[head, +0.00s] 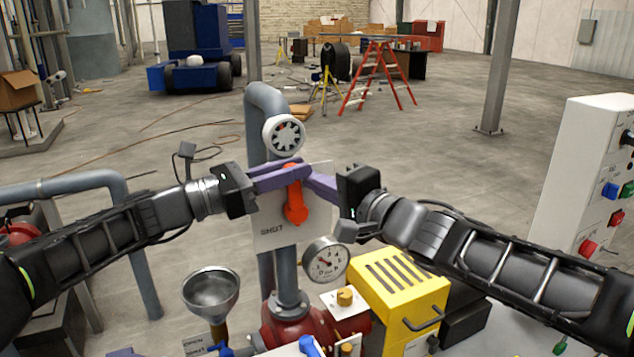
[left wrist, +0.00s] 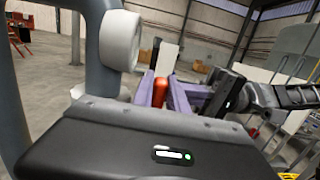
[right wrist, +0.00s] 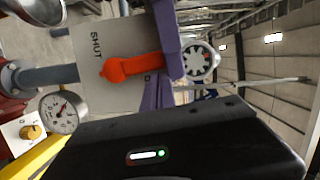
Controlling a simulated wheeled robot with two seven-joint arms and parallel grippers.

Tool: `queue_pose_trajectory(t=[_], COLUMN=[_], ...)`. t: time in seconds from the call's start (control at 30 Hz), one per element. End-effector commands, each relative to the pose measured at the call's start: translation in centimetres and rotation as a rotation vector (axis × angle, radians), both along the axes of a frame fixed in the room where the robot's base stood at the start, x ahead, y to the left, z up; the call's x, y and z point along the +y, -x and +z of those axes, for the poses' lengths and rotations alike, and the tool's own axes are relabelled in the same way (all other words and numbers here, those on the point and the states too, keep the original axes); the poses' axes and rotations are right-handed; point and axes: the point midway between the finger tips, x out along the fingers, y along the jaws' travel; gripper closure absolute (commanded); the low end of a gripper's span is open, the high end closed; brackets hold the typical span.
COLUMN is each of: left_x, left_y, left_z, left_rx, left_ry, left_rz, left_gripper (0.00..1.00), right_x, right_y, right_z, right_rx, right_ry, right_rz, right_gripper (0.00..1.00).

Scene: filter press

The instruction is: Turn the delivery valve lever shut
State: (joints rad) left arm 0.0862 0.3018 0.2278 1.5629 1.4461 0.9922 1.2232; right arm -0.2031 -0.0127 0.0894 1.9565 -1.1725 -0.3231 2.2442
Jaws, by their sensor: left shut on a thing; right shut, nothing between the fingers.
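The orange-red valve lever (head: 295,203) stands roughly upright in front of a pale plate (head: 268,236) marked SHUT low on its left. Its rounded end is at the bottom. My left gripper (head: 283,174) is shut on the lever's upper part, which its purple fingers partly hide. The lever (left wrist: 160,92) shows between those fingers in the left wrist view. My right gripper (head: 312,181) is shut and empty, its fingers close beside the lever on the right. In the right wrist view, the lever (right wrist: 132,66) shows beyond the gripper.
A white handwheel (head: 284,134) is on the grey pipe above the lever. A pressure gauge (head: 326,259) sits below the plate. A funnel (head: 211,292) and a yellow slotted box (head: 398,290) stand lower down. A white control panel (head: 585,180) is at right.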

Motion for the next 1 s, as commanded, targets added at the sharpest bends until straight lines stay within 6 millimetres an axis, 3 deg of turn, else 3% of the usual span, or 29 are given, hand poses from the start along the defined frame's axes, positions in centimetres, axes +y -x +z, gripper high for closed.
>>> queue_pose_trajectory(t=[0.6,0.63,0.9,1.0], left_x=[-0.1,-0.1,-0.1,-0.1], left_y=[0.0,0.0,0.0,0.1], left_z=[0.0,0.0,0.0,0.0], left_rx=[0.000,0.000,0.000,0.000], left_ry=[0.000,0.000,0.000,0.000], left_rz=[0.000,0.000,-0.001,-0.002], left_gripper=[1.00,0.81,0.60,0.60], right_x=[1.6,1.7,1.4,1.2], right_y=[0.7,0.7,0.6,0.5], right_z=[-0.1,-0.1,0.0,0.0], right_rx=[-0.025,-0.024,-0.023,-0.024], right_ry=[0.057,0.057,0.056,0.056], right_rz=[0.011,0.012,0.006,0.003], right_gripper=[1.00,1.00,1.00,1.00])
